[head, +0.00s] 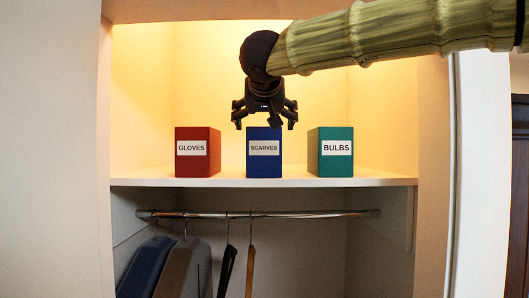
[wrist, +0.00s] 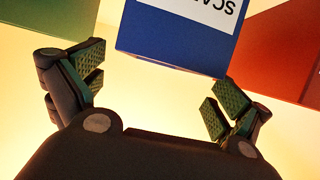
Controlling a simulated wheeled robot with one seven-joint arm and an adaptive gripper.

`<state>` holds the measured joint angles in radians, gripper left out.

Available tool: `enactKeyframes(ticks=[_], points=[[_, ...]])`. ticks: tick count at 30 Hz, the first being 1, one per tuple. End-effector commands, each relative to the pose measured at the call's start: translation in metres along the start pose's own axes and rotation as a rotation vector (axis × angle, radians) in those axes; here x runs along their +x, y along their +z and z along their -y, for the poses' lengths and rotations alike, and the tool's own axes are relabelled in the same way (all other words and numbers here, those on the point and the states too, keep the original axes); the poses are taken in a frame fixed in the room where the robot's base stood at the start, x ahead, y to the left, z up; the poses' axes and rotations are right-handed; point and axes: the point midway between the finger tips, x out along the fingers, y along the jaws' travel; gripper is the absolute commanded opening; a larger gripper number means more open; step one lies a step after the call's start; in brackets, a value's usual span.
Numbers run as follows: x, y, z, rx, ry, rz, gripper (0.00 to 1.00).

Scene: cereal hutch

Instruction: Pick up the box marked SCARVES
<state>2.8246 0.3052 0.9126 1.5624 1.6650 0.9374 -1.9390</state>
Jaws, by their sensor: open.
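The blue box marked SCARVES (head: 264,166) stands upright on the shelf, between two other boxes. It also shows at the top of the wrist view (wrist: 175,40), with part of its white label upside down and its upper part cut off by the frame. My gripper (head: 265,122) hangs over the blue box in the head view, its fingers spread and empty. In the wrist view the open fingers (wrist: 152,95) are apart, with the blue box lying beyond them and roughly between them. I cannot tell whether a finger touches it.
A red box marked GLOVES (head: 198,168) stands to the left and a teal box marked BULBS (head: 331,168) to the right, each with a gap. The lit shelf (head: 400,181) has side walls. Below it, a rail (head: 300,214) holds hangers and dark clothes (head: 185,268).

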Motion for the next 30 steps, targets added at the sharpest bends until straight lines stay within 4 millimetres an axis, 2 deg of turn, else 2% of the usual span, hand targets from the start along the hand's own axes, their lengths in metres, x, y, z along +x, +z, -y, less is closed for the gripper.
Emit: enactKeyframes(ticks=[6,14,17,25,30], points=[[0.026,-0.002,0.001,-0.001,0.001,0.002,1.00],[0.031,0.000,0.000,0.000,0.000,0.001,1.00],[0.031,0.000,0.000,0.000,0.000,0.001,0.85],[0.032,0.001,0.000,-0.001,0.001,0.003,0.36],[0.032,0.002,0.001,-0.002,0.001,0.004,0.34]])
